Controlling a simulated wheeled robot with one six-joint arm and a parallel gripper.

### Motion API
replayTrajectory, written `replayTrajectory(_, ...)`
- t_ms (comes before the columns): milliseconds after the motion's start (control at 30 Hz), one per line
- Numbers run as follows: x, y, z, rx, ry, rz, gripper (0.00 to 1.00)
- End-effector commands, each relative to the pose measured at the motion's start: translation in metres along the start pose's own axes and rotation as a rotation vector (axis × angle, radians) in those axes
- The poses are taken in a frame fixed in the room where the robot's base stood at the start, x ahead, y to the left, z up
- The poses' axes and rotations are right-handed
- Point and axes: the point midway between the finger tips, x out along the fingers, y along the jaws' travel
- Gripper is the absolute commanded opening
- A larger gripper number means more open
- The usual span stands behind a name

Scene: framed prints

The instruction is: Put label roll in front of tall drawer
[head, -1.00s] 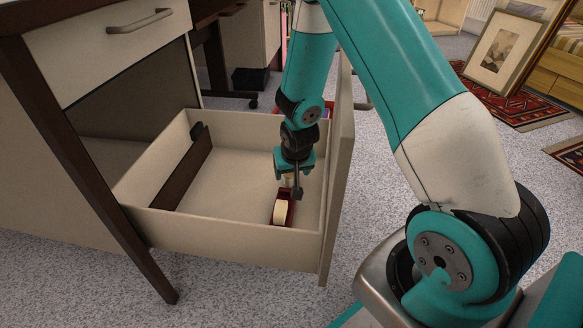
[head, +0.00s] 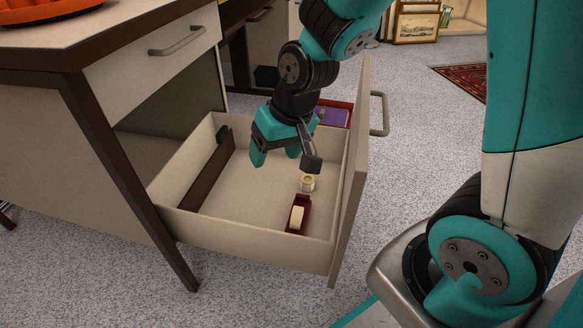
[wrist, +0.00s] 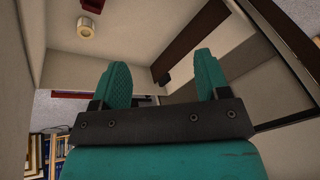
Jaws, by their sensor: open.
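The tall drawer (head: 262,252) is pulled open, with its front panel (head: 352,175) on the right in the head view. A small cream roll (head: 307,183), which looks like the label roll, stands on the drawer floor near that panel, just beyond a dark red tape dispenser (head: 298,214). My gripper (head: 275,156) is open and empty, over the drawer to the left of the roll and apart from it. In the wrist view my open fingers (wrist: 163,75) have nothing between them; the roll (wrist: 86,29) shows at upper left.
A dark brown divider (head: 205,172) crosses the drawer's left part. A red box with a purple item (head: 332,114) shows beyond the drawer's far wall. The desk leg (head: 135,190) stands close at left. Carpet (head: 410,150) right of the drawer front is clear.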

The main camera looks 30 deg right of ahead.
Motion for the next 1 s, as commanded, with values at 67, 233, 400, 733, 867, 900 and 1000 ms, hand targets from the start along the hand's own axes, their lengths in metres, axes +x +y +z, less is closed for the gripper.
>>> replayTrajectory(67,-0.039,-0.037,0.026,-0.137,-0.037,-0.076,0.69)
replayTrajectory(233,-0.097,-0.079,0.088,-0.406,-0.126,-0.184,0.69)
replayTrajectory(400,-0.123,-0.089,0.123,-0.554,-0.172,-0.223,0.69)
replayTrajectory(733,-0.127,-0.089,0.129,-0.576,-0.182,-0.227,0.69)
replayTrajectory(867,-0.126,-0.089,0.129,-0.575,-0.181,-0.227,0.69)
replayTrajectory(900,-0.126,-0.089,0.129,-0.575,-0.181,-0.227,0.69)
replayTrajectory(1000,-0.126,-0.089,0.129,-0.575,-0.181,-0.227,0.69)
